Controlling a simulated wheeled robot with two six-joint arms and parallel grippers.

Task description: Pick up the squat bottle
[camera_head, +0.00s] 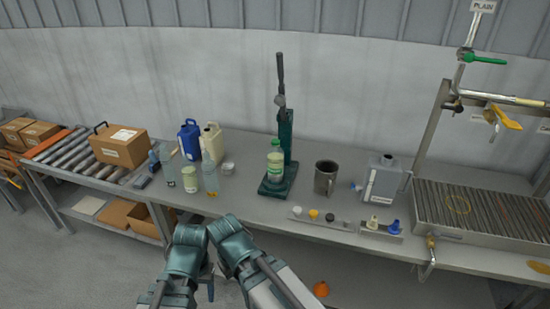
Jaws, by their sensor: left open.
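The squat bottle (190,178) looks like the short, pale one with a light label, standing upright on the left part of the bench. It stands between two taller clear bottles, one on its left (168,169) and one on its right (210,176). Another bottle (275,164), with a green cap, stands in a dark green lever press (286,140). My left gripper (208,282) is open, low in front of the bench and well apart from the squat bottle; its fingers show only in part. My right arm shows at the bottom, but its gripper cannot be made out.
A blue jug (189,139) and a cream jug (212,141) stand behind the bottles. A grey mug (326,178), a metal can (383,179) and a strip with caps (321,219) are to the right. A roller conveyor with a cardboard box (120,147) is at the left.

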